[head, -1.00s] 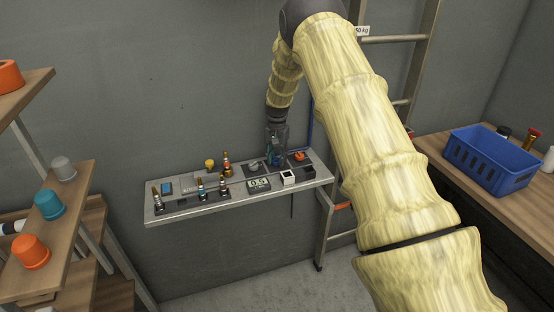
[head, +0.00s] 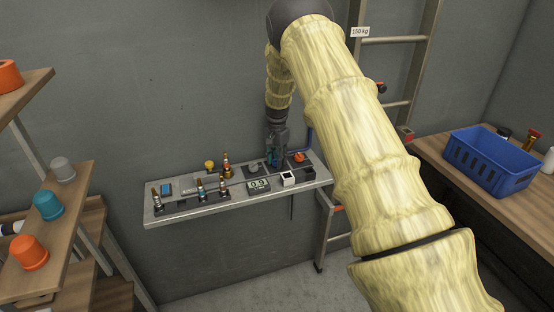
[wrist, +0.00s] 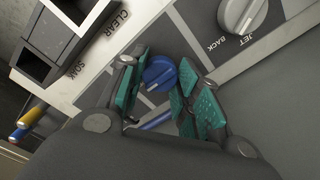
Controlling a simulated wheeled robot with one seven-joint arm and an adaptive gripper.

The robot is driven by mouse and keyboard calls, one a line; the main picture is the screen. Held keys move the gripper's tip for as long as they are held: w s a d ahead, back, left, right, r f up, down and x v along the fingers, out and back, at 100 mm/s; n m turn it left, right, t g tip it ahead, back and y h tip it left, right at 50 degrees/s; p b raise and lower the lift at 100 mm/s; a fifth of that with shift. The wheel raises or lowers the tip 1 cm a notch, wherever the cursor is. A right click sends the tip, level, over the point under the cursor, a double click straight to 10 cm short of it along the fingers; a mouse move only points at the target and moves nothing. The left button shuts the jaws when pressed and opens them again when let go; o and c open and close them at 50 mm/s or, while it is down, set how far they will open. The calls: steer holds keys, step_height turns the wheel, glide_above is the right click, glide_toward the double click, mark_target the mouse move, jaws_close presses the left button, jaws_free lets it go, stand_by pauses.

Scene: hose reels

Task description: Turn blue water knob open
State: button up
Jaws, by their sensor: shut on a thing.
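The blue water knob (wrist: 158,73) shows in the wrist view as a round blue dial with a pale mark line, set on the grey panel. My gripper (wrist: 161,80) has its teal-padded fingers on both sides of the knob and is shut on it. In the head view my gripper (head: 274,152) points down at the back right part of the panel (head: 165,216), and the knob is largely hidden by the fingers there.
A grey knob (wrist: 242,12) marked JET and BACK sits beside my right finger. Black-and-white square boxes (wrist: 65,35) stand near the SOAK and CLEAR labels.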

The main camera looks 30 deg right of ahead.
steer(key=o, duration=1)
steer(key=shift+d, duration=0.1)
steer(key=shift+o, duration=0.2)
step_height(320, 180, up, 12)
